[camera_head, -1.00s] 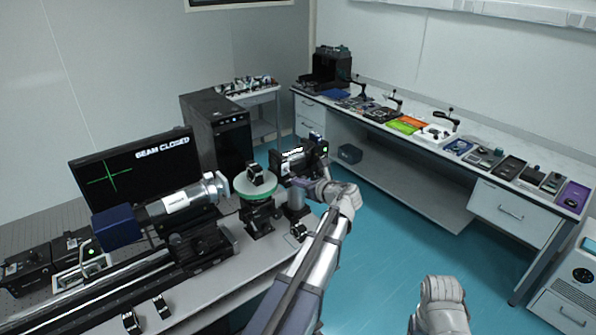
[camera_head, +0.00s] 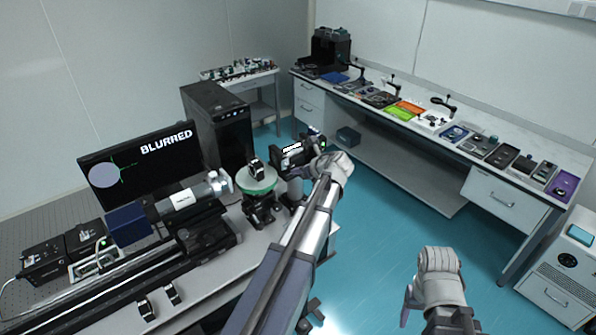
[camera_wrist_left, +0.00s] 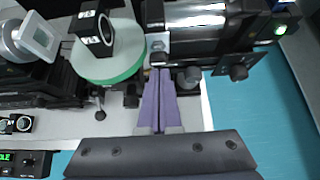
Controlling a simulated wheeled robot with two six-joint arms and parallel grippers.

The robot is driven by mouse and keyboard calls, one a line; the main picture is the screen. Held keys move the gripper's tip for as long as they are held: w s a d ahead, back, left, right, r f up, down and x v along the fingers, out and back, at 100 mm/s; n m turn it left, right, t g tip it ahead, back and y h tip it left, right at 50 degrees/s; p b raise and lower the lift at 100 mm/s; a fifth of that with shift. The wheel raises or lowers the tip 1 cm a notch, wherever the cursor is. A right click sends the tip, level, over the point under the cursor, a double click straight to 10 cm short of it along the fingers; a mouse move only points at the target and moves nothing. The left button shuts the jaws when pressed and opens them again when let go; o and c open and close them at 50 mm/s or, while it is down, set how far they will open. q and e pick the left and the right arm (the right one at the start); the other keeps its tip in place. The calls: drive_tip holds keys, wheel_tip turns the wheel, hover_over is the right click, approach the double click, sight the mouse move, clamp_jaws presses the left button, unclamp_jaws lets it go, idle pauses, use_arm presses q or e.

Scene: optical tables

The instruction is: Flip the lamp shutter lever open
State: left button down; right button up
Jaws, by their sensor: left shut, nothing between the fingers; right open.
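The lamp (camera_head: 291,157) is a black housing with a pale label at the far right end of the optical bench. It also shows at the top of the left wrist view (camera_wrist_left: 228,42), with a green light at its right end. My left gripper (camera_wrist_left: 158,72) has purple fingers pressed together and empty, their tips just below the lamp's left end. I cannot clearly make out the shutter lever or whether the fingers touch it. In the head view my left arm reaches to the lamp and hides part of it. My right gripper (camera_head: 438,265) is open, away from the bench.
The monitor (camera_head: 140,165) reads "BLURRED" beside a grey disc. A green-rimmed round stage (camera_head: 256,182) with a black mount stands left of the lamp. A silver tube (camera_head: 188,199) lies along the bench. Blue floor is clear on the right, before a side bench (camera_head: 420,175).

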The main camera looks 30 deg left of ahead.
use_arm(q)
drive_tip(key=shift+r, duration=0.35)
drive_tip(key=a+r+p+v, duration=0.1)
drive_tip(key=p+v, duration=0.6)
drive_tip(key=v, duration=0.2)
drive_tip(key=shift+d+r+p, duration=0.2)
drive_tip(key=shift+r+p, duration=0.2)
drive_tip(key=shift+r, duration=0.15)
drive_tip(key=shift+w, duration=0.15)
